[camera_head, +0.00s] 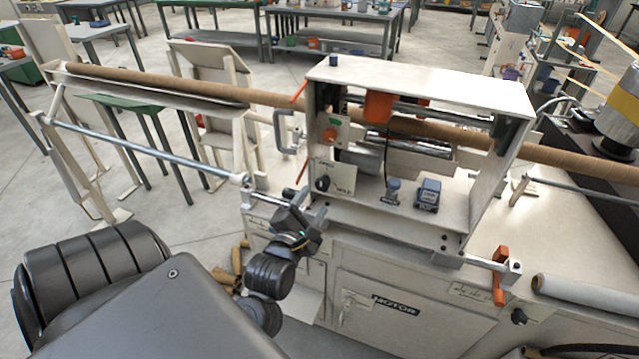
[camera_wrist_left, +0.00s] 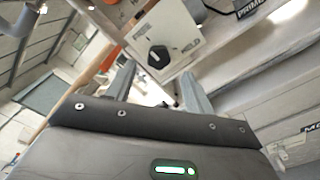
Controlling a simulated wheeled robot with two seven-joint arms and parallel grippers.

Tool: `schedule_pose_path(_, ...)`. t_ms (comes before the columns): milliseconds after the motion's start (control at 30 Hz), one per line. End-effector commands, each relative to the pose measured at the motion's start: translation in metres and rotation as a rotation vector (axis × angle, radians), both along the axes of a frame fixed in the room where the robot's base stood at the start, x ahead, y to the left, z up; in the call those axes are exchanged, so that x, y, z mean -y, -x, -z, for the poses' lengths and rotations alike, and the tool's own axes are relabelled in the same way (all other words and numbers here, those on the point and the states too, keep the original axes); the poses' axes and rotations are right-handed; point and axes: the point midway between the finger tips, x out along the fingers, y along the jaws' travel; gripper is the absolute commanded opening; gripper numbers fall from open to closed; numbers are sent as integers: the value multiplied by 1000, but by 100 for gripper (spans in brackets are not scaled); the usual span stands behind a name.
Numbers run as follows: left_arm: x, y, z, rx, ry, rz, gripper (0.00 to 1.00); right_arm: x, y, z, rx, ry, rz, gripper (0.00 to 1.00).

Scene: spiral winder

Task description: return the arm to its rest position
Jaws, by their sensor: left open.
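My left gripper (camera_head: 302,204) is in front of the left end of the winder frame, just below a white plate with a black knob (camera_head: 322,183). In the left wrist view the two grey fingers of my left gripper (camera_wrist_left: 157,90) are spread apart with nothing between them. The black knob (camera_wrist_left: 158,54) lies beyond the fingertips and appears apart from them. My left arm comes up from the lower left, with its black wrist (camera_head: 270,275) near the cabinet front. My right gripper is not in view.
The white winder frame (camera_head: 430,82) stands on the cabinet, with a long brown tube (camera_head: 150,82) running through it. A steel rod (camera_head: 140,148) sticks out to the left near my arm. An orange handle (camera_head: 500,275) is at the right front. Open floor (camera_head: 190,225) lies left of the cabinet.

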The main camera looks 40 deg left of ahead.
Motion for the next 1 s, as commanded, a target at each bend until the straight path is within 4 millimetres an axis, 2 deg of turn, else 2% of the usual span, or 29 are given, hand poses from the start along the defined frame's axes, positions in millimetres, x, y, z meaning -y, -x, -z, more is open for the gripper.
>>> schedule_pose_path(200, 5, 14, 0, 1, 0, -1, 53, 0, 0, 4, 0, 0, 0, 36)
schedule_pose_path(800, 5, 14, -1, -3, -10, -1, 53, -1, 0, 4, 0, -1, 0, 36)
schedule_pose_path(933, 5, 14, -2, -34, -120, -2, 53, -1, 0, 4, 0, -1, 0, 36)
schedule_pose_path(1000, 5, 13, 0, -74, -241, 0, 53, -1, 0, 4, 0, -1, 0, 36)
